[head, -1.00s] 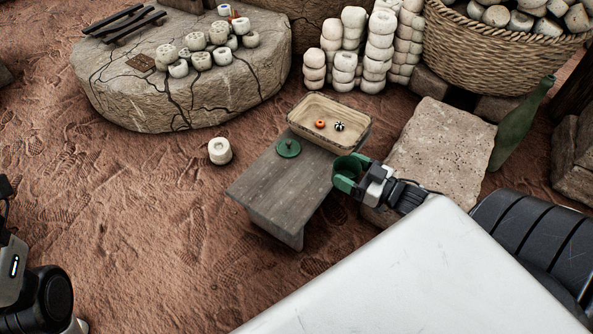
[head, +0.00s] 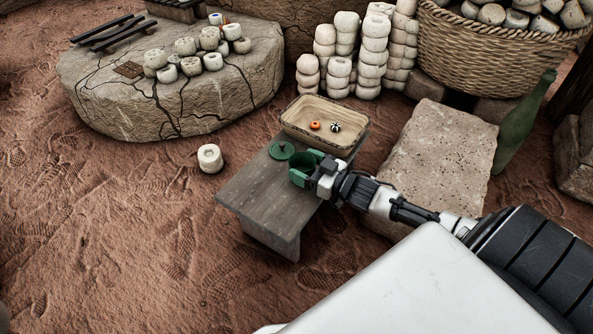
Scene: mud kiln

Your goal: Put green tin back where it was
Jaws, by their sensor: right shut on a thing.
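The green tin (head: 301,173) is an open green cup shape at the right side of the small wooden table (head: 262,198). My right gripper (head: 316,171) is shut on its right side. The tin is over the tabletop; I cannot tell whether it touches the wood. A round green lid (head: 282,150) with a knob lies on the table just behind and left of the tin. My left gripper is not in view.
A tan tray (head: 310,141) with an orange bead (head: 315,126) and a black-and-white bead (head: 335,127) stands at the table's back. A stone block (head: 442,150) is right of the table. A white cylinder (head: 210,158) stands on the ground left. The table's front is clear.

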